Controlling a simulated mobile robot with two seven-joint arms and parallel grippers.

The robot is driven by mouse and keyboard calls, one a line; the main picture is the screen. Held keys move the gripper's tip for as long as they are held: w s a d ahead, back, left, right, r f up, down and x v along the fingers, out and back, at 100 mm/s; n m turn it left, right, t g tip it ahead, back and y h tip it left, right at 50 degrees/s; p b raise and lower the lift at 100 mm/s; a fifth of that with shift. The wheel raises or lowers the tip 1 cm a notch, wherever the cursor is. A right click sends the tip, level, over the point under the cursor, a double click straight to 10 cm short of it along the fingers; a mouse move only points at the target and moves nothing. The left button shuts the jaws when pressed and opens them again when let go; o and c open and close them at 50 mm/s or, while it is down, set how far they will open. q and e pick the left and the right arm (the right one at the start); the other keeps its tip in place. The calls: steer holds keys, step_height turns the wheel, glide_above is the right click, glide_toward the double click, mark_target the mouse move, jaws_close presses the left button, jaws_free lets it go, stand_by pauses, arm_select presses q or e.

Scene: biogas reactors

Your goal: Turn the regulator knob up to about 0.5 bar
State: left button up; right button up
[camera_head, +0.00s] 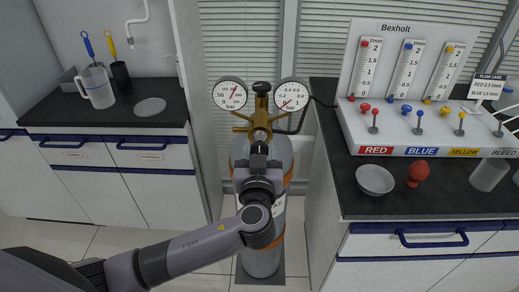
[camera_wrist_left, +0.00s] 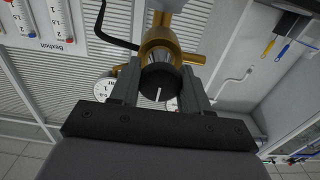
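The brass regulator (camera_head: 260,118) sits on top of a grey gas cylinder (camera_head: 260,262) with orange bands. Its left gauge (camera_head: 230,94) and right gauge (camera_head: 291,95) face me; the right needle points to the lower left, near the low end of its scale. In the wrist view, which is upside down, the black regulator knob (camera_wrist_left: 160,84) with a white mark lies between the two fingers of my left gripper (camera_wrist_left: 160,88). The fingers are close on both sides; I cannot tell if they press it. In the head view my left gripper (camera_head: 259,150) hides the knob. My right gripper is out of view.
To the left, another counter (camera_head: 60,120) holds a jug (camera_head: 96,87). A black hose (camera_head: 302,117) runs right from the regulator.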

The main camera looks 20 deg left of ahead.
arm_select(q)
steer(key=shift+c, duration=0.5)
steer(key=shift+f+m+b, duration=0.25)
steer(key=shift+m+b, duration=0.55)
steer(key=shift+b, duration=0.35)
steer(key=shift+m+b, duration=0.45)
steer(key=shift+m, duration=0.25)
steer(key=shift+r+m, duration=0.15)
steer(key=shift+m, duration=0.25)
steer(key=m, duration=0.2)
steer(key=shift+r+m+p, duration=0.15)
steer(key=shift+m+p, duration=0.2)
steer(key=shift+m, duration=0.05)
steer(key=m+p, duration=0.1)
steer(key=m, duration=0.2)
steer(key=shift+m, duration=0.3)
steer(key=m+p, duration=0.2)
steer(key=m, duration=0.1)
steer(key=shift+m, duration=0.4)
steer(key=m, duration=0.2)
steer(key=shift+m+p, duration=0.3)
steer(key=shift+p, duration=0.05)
steer(key=m, duration=1.1)
